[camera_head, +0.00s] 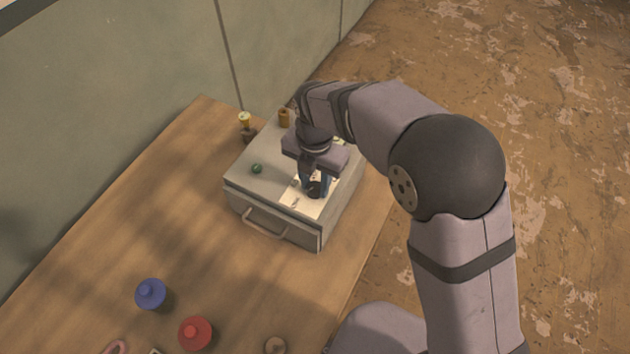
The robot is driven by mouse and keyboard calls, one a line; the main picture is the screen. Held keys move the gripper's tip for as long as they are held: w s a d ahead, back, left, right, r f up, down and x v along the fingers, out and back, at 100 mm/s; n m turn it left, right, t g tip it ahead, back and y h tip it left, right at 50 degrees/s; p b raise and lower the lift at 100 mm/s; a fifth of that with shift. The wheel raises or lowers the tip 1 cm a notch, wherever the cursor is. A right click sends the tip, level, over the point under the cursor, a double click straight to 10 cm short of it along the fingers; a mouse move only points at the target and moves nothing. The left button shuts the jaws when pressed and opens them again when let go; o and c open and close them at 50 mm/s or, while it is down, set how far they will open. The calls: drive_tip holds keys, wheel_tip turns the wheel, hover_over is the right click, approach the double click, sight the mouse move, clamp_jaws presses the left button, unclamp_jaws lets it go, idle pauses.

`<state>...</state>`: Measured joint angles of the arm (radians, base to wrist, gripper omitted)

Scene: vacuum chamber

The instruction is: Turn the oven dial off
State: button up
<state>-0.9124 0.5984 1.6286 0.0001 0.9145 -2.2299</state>
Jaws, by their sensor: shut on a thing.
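The oven (240,192) is a grey box with a front handle (266,224), standing on the wooden table. A pale panel (303,206) with dark marks lies on its top at the right. The dark dial (314,189) sits on this panel, partly hidden by the fingers. My gripper (316,186) points down from above and is shut on the dial. The dial's exact angle cannot be made out. A small green knob (257,169) is on the oven's top at the left, apart from my gripper.
A blue item (150,293), a red item (195,332) and a small tan item (275,345) stand at the table's front. Small containers (246,124) stand behind the oven, near the wall (120,110). The table's left middle is clear.

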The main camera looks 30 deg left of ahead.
sight(314, 187)
idle(0.4)
drive_tip(key=o, duration=1.1)
drive_tip(key=shift+r, duration=0.1)
drive_tip(key=shift+r+b, duration=1.2)
drive_tip(key=shift+r, duration=2.4)
